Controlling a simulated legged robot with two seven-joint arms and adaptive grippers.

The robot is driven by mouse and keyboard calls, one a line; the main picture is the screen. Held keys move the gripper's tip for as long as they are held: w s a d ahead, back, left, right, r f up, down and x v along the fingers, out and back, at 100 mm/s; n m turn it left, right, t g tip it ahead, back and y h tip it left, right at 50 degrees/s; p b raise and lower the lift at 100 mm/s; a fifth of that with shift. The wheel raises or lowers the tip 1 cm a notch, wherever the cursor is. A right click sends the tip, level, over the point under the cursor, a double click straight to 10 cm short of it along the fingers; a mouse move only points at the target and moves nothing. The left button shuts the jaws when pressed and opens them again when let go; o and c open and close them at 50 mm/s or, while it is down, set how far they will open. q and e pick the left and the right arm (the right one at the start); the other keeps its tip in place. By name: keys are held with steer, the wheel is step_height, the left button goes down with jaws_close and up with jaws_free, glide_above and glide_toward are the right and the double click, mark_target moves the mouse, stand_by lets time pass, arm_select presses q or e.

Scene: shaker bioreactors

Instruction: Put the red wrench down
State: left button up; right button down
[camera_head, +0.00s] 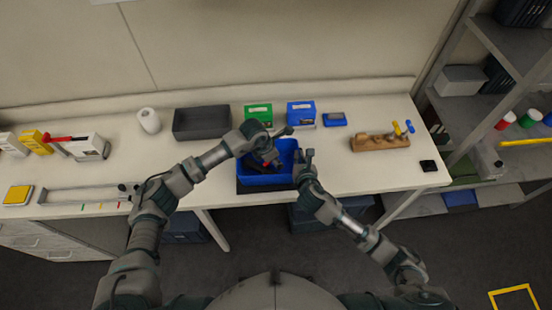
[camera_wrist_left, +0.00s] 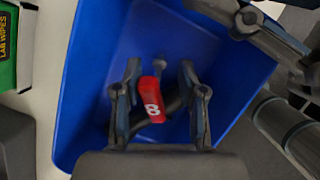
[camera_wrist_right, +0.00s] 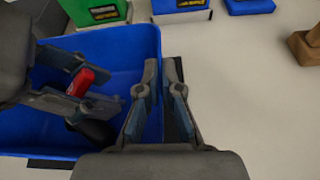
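The red wrench (camera_wrist_left: 152,98), with a white figure 8 on its red part, is inside the blue bin (camera_head: 266,180). My left gripper (camera_head: 280,147) reaches into the bin. In the left wrist view its fingers stand apart on both sides of the red part, with gaps visible. The red part also shows between the left fingers in the right wrist view (camera_wrist_right: 86,80). The wrench's lower end is dark and partly hidden. My right gripper (camera_wrist_right: 162,72) is at the bin's right wall, its fingers close together on either side of the rim and seemingly shut on it.
The bin stands on a dark mat at the table's front edge. Behind are a grey tray (camera_head: 201,123), a green box (camera_head: 258,113) and a blue box (camera_head: 301,114). A wooden block (camera_head: 380,143) stands to the right.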

arm_select(q)
steer(key=v, duration=1.2)
steer(key=shift+s+r, duration=0.1)
arm_select(e)
steer(key=c, duration=1.2)
jaws_free()
steer(key=shift+c, duration=0.2)
